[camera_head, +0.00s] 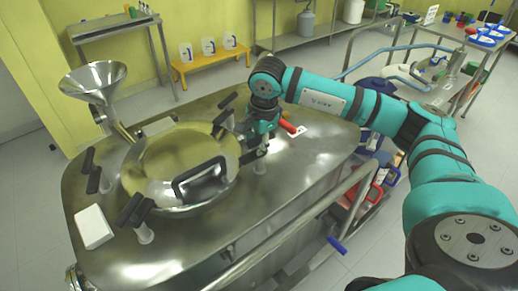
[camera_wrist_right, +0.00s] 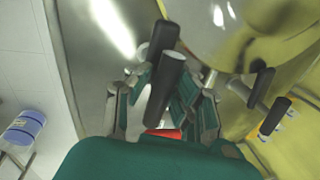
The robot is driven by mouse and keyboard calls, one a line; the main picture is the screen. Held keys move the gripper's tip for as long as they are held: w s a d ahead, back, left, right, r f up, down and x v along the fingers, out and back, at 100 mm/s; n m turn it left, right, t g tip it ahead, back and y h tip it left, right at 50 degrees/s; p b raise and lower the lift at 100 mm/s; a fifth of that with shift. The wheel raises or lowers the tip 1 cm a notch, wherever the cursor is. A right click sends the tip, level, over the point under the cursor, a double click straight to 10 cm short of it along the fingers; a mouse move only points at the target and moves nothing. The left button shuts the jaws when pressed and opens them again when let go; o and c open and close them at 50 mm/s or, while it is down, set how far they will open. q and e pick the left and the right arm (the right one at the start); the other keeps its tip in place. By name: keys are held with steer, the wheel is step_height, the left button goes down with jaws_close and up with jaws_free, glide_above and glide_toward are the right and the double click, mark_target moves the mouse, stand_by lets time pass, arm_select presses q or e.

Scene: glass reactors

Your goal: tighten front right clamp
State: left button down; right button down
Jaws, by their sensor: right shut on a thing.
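A round steel lid (camera_head: 180,160) with a black handle closes the vessel on the steel top. Black-handled clamps stand around its rim. My right gripper (camera_head: 258,146) is at the lid's right edge, over the front right clamp (camera_head: 259,165), which it mostly hides in the head view. In the right wrist view, the clamp's black handle (camera_wrist_right: 166,88) stands between the two fingers of my right gripper (camera_wrist_right: 160,104), which are shut on it. A second black grip (camera_wrist_right: 164,38) shows just beyond it. My left gripper is not in view.
Other clamps sit at the back right (camera_head: 225,104), front left (camera_head: 134,209) and left (camera_head: 91,172) of the lid. A steel funnel (camera_head: 92,80) rises at the back left. A white block (camera_head: 94,227) lies at the front left. A rail (camera_head: 300,222) runs along the near side.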

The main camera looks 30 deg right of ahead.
mark_target(256, 156)
steer(key=m, duration=0.1)
steer(key=m+b, duration=0.1)
steer(key=shift+w+r+m, duration=0.25)
steer(key=shift+w+m, duration=0.15)
steer(key=shift+w+r+m+h+b, duration=0.15)
steer(key=shift+m+h+b, duration=0.4)
steer(key=shift+m, duration=1.15)
steer(key=shift+d, duration=0.1)
steer(key=c, duration=1.3)
jaws_free()
steer(key=shift+c, duration=0.2)
steer(key=shift+o, duration=0.8)
steer(key=shift+f, duration=0.25)
steer(key=v, duration=1.2)
steer(key=shift+w, duration=0.15)
